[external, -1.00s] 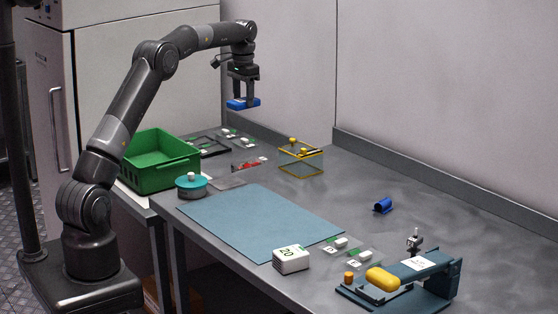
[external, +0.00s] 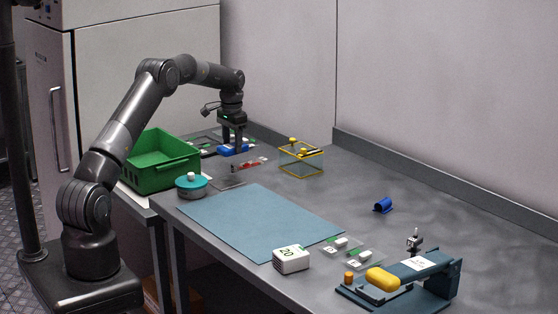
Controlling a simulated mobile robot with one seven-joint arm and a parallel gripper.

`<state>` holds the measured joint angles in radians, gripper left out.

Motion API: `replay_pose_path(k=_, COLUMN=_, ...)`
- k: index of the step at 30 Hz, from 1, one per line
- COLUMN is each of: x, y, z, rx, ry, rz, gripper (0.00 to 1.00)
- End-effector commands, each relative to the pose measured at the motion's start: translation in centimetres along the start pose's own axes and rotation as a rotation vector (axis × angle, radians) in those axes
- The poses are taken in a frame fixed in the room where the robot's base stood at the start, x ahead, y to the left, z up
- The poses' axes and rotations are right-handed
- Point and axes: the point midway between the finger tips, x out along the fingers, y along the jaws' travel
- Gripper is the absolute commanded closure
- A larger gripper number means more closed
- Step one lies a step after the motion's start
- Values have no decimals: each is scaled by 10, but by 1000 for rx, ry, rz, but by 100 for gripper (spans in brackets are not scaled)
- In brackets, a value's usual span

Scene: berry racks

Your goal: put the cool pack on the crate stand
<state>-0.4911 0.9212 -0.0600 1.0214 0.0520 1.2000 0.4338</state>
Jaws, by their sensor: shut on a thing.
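The blue block, which looks like the cool pack (external: 228,151), is held between the fingers of my gripper (external: 234,146). My gripper points down and is shut on it, low over the far left part of the table. I cannot tell whether the pack touches anything below. A dark flat frame (external: 207,152) lies just left of the pack, behind the green crate; it may be the crate stand, but I cannot be sure. My gripper and the pack hide part of that area.
The green crate (external: 165,185) stands close on the left, with a teal round pot (external: 191,188) in front. A yellow-edged frame (external: 301,159) stands to the right. A blue-grey mat (external: 262,222) lies bare. A white block marked 20 (external: 291,260) is nearer.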

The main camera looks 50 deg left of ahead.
Motion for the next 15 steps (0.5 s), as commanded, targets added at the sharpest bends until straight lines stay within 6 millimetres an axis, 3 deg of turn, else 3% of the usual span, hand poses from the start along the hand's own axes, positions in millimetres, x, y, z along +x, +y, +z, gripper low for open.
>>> replay_pose_path(k=3, x=16, y=-26, z=-1, rx=-3, ry=0, rz=1, gripper=73)
replay_pose_path(k=6, x=24, y=-39, z=-3, rx=0, ry=1, rz=0, gripper=73)
replay_pose_path(k=15, x=41, y=-48, z=-3, rx=1, ry=-1, rz=1, gripper=73)
